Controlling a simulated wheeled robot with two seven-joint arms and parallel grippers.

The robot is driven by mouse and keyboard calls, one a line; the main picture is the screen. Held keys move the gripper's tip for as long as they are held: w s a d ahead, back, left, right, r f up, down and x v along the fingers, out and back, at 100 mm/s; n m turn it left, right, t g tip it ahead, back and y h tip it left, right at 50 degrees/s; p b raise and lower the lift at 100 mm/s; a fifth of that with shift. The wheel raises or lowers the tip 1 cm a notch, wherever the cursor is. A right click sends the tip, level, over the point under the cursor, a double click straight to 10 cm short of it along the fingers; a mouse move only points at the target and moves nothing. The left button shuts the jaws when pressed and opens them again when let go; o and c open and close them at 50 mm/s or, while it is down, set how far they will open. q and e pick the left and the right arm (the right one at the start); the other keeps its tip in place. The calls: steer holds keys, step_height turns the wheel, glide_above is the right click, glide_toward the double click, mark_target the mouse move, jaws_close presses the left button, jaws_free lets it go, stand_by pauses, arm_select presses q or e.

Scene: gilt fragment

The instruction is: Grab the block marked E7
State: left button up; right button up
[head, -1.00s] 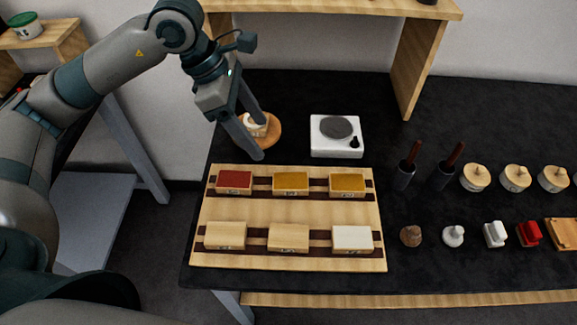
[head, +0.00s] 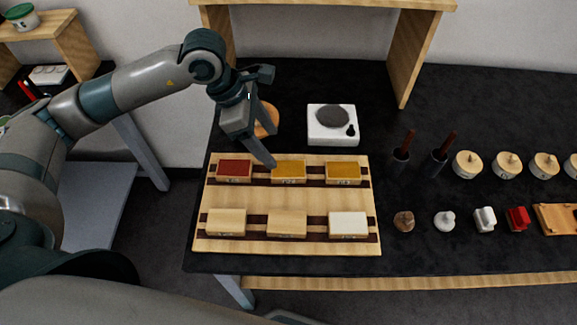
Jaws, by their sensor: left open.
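A wooden board (head: 282,198) holds two rows of blocks. The back row has a red-topped block (head: 235,170), an amber-topped block (head: 288,171) in the middle and another amber-topped block (head: 343,172) at the right. The front row has two plain wooden blocks, left (head: 227,222) and middle (head: 286,224), and a white-topped block (head: 348,225). Small marks on the front faces are too small to read, so I cannot tell which is E7. My left gripper (head: 274,148) is open and empty, its near fingertip by the middle back block's left end. My right gripper is out of view.
A white scale-like device (head: 332,125) stands behind the board. A round wooden piece (head: 267,121) is partly hidden behind my left gripper. Two dark holders with handles (head: 400,155), wooden discs (head: 467,164) and small pieces (head: 445,220) stand to the right. A wooden shelf (head: 408,60) stands behind.

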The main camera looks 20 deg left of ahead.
arm_select(q)
steer(key=p, duration=0.1)
glide_above(288, 169)
steer(key=a, duration=0.3)
steer(key=shift+s+d+f, duration=0.1)
steer(key=shift+s+f, duration=0.05)
steer(key=shift+f, duration=0.95)
steer(key=shift+s+d+f, duration=0.1)
steer(key=shift+f, duration=1)
steer(key=shift+d+f+p, duration=0.35)
steer(key=shift+f+p, duration=0.3)
steer(key=shift+p, duration=0.4)
steer(key=p+x, duration=0.1)
steer(key=x, duration=0.2)
steer(key=shift+d+f, duration=0.1)
steer(key=shift+f, duration=0.25)
steer(key=c, duration=1.1)
